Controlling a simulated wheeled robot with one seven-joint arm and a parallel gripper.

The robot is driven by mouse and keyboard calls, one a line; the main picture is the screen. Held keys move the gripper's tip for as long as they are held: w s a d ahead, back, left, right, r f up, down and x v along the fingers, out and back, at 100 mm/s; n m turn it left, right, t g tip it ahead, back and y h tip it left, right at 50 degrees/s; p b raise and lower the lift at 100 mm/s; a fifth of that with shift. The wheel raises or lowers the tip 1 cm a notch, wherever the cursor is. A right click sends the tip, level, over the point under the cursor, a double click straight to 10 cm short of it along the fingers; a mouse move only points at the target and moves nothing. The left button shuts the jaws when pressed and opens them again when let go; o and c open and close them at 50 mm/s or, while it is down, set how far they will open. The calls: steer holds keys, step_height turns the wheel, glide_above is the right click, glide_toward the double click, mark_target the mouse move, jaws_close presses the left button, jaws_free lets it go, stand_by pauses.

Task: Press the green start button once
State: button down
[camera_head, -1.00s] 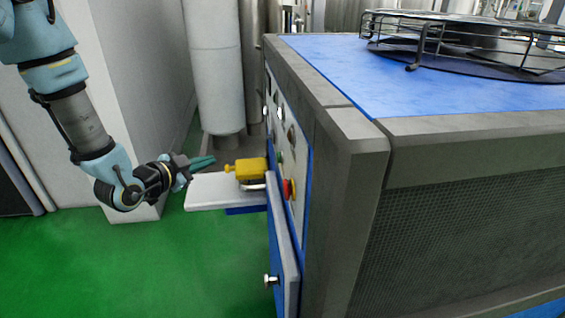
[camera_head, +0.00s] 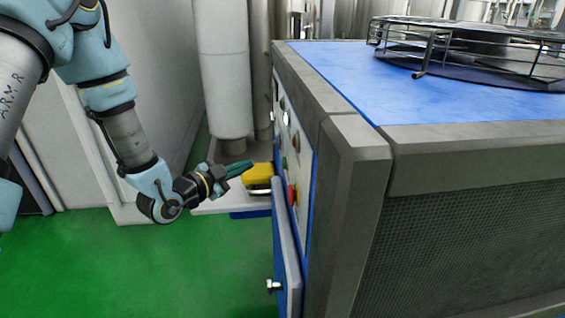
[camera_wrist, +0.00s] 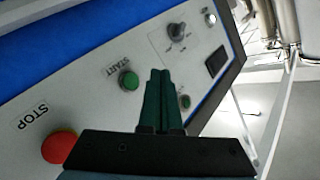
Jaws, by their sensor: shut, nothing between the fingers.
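The control panel in the wrist view (camera_wrist: 90,95) is light grey with a blue border. The green start button (camera_wrist: 128,80), labelled START, is on it, just left of my fingertips. My gripper (camera_wrist: 160,72) is shut and empty, its green fingers pointing at the panel. A second green button (camera_wrist: 185,101) is partly beside the fingers on the right. In the head view my gripper (camera_head: 248,164) is by the yellow part in front of the panel side. I cannot tell the gap to the panel, and no contact with the start button shows.
A red stop button (camera_wrist: 59,147) is at lower left in the wrist view. A black knob (camera_wrist: 177,32) is above right. In the head view the yellow part (camera_head: 258,174) is beside the panel, and an open cabinet door (camera_head: 287,245) is below. Green floor is clear at left.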

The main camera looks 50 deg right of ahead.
steer(key=shift+s+d, duration=0.95)
steer(key=shift+d, duration=0.2)
steer(key=shift+s+d, duration=0.95)
steer(key=shift+d, duration=0.2)
steer(key=shift+d+b, duration=0.1)
steer(key=shift+b, duration=0.25)
steer(key=shift+s+d, duration=0.25)
steer(key=shift+s+d+b, duration=0.3)
steer(key=shift+d+b, duration=0.05)
steer(key=shift+b, duration=0.15)
stand_by(0.7)
stand_by(0.3)
steer(key=shift+w+a+b, duration=0.3)
steer(key=shift+w+a, duration=0.25)
steer(key=shift+a, duration=0.15)
steer(key=shift+w+a+b, duration=0.3)
steer(key=shift+w+a, duration=0.5)
steer(key=shift+a, duration=0.2)
steer(key=shift+w+a+b, duration=0.25)
steer(key=shift+w+a, duration=0.55)
steer(key=shift+a, duration=0.15)
